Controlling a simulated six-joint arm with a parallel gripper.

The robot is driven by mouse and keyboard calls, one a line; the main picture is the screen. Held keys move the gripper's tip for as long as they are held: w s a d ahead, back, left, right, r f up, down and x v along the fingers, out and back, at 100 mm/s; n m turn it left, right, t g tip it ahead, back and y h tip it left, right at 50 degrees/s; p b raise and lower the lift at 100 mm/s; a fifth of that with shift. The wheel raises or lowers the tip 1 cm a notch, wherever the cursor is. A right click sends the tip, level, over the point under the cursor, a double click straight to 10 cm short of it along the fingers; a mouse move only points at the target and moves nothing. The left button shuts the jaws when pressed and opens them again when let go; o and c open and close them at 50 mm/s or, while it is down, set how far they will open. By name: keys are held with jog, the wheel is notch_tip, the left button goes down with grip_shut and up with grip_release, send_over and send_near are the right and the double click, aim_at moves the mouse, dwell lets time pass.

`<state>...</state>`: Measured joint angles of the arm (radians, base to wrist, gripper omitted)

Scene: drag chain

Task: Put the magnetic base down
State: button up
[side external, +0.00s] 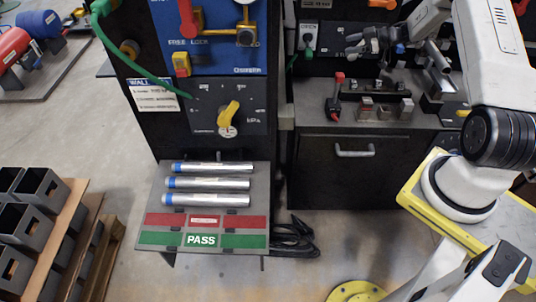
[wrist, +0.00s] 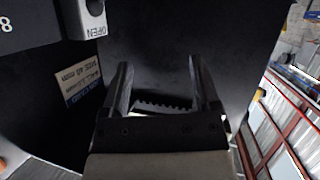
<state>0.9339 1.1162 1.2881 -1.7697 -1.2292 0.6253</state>
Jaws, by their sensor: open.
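My gripper (side external: 354,44) is at the upper right in the side external view, in front of the dark cabinet and above the bench top. In the wrist view its two fingers (wrist: 159,72) stand apart with nothing held between them. A dark toothed edge shows low between the fingers. I cannot pick out the magnetic base for sure. A small black piece with a red top (side external: 337,88) stands on the bench below my gripper, apart from it, and may be it.
The dark bench (side external: 310,92) also holds small metal blocks (side external: 385,111). A tilted shelf with several silver tubes (side external: 207,183) and a green PASS strip (side external: 155,239) stands to the left. In the wrist view, a dark panel with a paper label (wrist: 80,80) lies ahead.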

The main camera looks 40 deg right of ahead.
jog(key=w+a+r+m+h, duration=0.3)
jog(key=a+r+h, duration=0.15)
jog(key=a, duration=0.25)
jog(key=w+a+r+m+h, duration=0.25)
jog(key=w+a+r, duration=0.2)
jog(key=a, duration=0.35)
jog(key=s+a+f+m+g, duration=0.1)
jog(key=s+a+g, duration=0.3)
jog(key=s+a, duration=0.6)
jog(key=s+a+f+m+g, duration=0.1)
jog(key=s+a+g, duration=0.4)
jog(key=s+a, duration=0.5)
jog(key=s+f, duration=0.1)
jog(key=s, duration=0.5)
jog(key=shift+a+m, duration=0.35)
